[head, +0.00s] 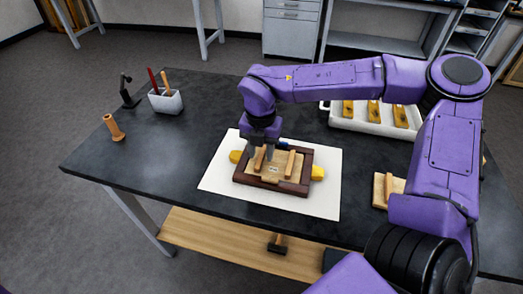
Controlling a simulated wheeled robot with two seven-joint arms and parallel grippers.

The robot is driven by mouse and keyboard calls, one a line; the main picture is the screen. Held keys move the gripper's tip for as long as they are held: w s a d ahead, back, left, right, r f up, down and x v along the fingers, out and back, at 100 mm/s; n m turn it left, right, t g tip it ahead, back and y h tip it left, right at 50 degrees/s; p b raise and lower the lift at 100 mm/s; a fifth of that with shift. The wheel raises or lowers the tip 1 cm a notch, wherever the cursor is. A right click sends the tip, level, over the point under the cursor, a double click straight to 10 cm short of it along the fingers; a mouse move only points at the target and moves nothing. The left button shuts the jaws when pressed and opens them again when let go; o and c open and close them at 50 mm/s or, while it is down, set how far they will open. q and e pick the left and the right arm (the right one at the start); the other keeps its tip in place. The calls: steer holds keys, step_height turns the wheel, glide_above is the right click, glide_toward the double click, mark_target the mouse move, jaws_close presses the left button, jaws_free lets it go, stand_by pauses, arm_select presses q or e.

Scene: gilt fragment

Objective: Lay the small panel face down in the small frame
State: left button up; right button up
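The dark brown frame (307,170) lies on a white sheet (220,176), with yellow pieces (317,173) showing at its left and right sides. A pale wooden panel (274,170) with two raised wooden bars and a small label facing up shows inside the frame's outline. I cannot tell whether it is fully down in the frame. My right gripper (262,156) points down at the panel's left bar, with its fingers at the bar's two sides. Whether they touch the bar is too small to tell. My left gripper is not in view.
A white tray (345,122) with several yellow-brown pieces stands behind my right arm. Another panel with a bar (381,200) lies at right, partly hidden by that arm. A tool cup (166,103), a black stand (127,95) and a wooden peg (113,127) stand at left. The table's front left is clear.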

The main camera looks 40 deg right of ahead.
step_height(320, 180, up, 12)
steer(key=shift+f, duration=0.15)
